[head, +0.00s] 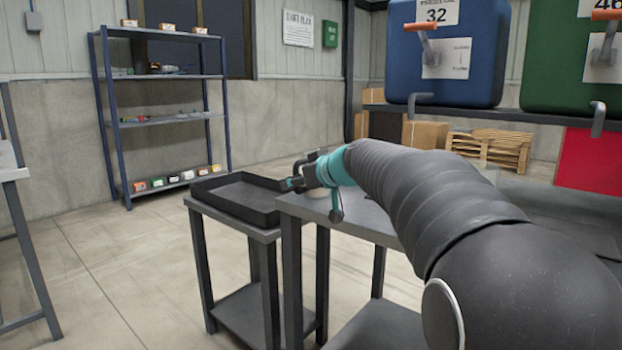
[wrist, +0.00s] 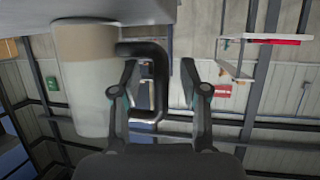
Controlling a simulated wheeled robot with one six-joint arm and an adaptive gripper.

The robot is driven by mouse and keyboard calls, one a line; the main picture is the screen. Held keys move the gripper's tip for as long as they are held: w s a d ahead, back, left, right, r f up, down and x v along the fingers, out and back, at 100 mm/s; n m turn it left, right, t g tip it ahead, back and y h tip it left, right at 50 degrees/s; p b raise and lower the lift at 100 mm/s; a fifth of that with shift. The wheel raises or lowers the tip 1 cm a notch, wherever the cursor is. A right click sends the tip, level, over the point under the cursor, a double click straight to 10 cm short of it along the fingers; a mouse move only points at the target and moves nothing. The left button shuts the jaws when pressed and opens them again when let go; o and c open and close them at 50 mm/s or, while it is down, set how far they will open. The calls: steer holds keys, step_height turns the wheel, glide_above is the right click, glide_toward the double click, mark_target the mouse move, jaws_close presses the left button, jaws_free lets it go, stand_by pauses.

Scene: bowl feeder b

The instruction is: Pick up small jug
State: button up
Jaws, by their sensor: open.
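The small jug (wrist: 85,85) is pale with a tan band and a dark loop handle (wrist: 160,80). In the wrist view it is at the left, and the picture is upside down, with the grey table top (wrist: 120,8) along the upper edge. The jug's tan end meets that surface. My gripper (wrist: 160,75) is open. Its fingers show on both sides of the handle's outer bar, the left one between bar and jug body. Contact cannot be told. In the head view my gripper (head: 292,184) is over the tables, and my arm hides most of the jug.
A black tray (head: 235,198) lies on the lower table left of my gripper. The grey table (head: 365,220) stands under my arm. A shelf rack (head: 165,125) with small boxes stands at the back left. Blue (head: 445,55) and green (head: 570,70) bins hang at the upper right.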

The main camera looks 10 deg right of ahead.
steer(key=shift+w+a+f, duration=0.1)
steer(key=shift+w, duration=0.1)
jaws_close()
stand_by(0.3)
